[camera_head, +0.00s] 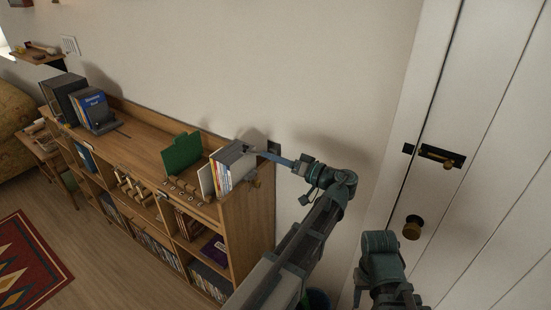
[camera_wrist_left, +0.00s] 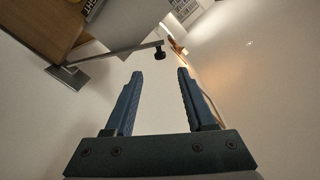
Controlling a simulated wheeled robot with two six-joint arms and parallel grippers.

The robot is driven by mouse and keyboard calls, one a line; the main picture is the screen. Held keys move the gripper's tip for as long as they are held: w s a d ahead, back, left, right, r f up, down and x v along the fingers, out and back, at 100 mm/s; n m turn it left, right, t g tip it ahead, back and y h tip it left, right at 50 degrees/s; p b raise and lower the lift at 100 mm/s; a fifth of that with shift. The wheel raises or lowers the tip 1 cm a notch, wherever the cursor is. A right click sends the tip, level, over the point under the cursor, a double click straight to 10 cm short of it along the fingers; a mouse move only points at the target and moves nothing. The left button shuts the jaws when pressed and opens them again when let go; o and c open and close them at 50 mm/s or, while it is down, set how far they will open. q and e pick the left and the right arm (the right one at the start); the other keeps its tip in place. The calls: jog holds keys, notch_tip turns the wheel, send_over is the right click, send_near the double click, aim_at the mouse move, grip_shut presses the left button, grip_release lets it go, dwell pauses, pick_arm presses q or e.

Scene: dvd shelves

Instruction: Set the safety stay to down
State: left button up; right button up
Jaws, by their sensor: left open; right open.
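A slim metal bar with a black knob (camera_wrist_left: 157,56), which looks like the safety stay, shows in the left wrist view. It reaches out from a bracket beside the wooden shelf end, and its knob end lies just beyond my left fingertips, apart from them. In the head view I cannot make the bar out clearly. My left gripper (camera_head: 268,154) is at the right end of the shelf top; it also shows in the left wrist view (camera_wrist_left: 160,73), open with nothing between its fingers. My right arm is at the lower right of the head view, but its gripper does not show.
The wooden shelf unit (camera_head: 150,146) runs along the wall. Upright cases (camera_head: 222,176) and a green panel (camera_head: 181,153) stand near its right end. A white door with a round knob (camera_head: 412,228) and a latch (camera_head: 440,157) is at the right.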

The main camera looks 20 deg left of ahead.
pick_arm(q)
jog(key=shift+f, duration=0.1)
jog(key=shift+c, duration=1.1)
jog(key=t+b, duration=0.1)
jog(key=t+y+b, duration=0.1)
jog(key=b, duration=0.1)
jog(key=t+y+b, duration=0.1)
jog(key=shift+w+d+r+b, duration=0.1)
jog(key=shift+d+r+b, duration=0.25)
grip_shut()
jog(key=w+a+r+t+p, duration=0.1)
jog(key=w+a+r+p, duration=0.3)
jog(key=a, duration=0.5)
jog(key=s+f+b, duration=0.1)
jog(key=b, duration=0.1)
jog(key=s+f+b, duration=0.1)
jog(key=f+b, duration=0.1)
jog(key=shift+s+d+f+y+b, duration=0.1)
jog(key=shift+f+y+b, duration=0.05)
jog(key=shift+y+b, duration=0.2)
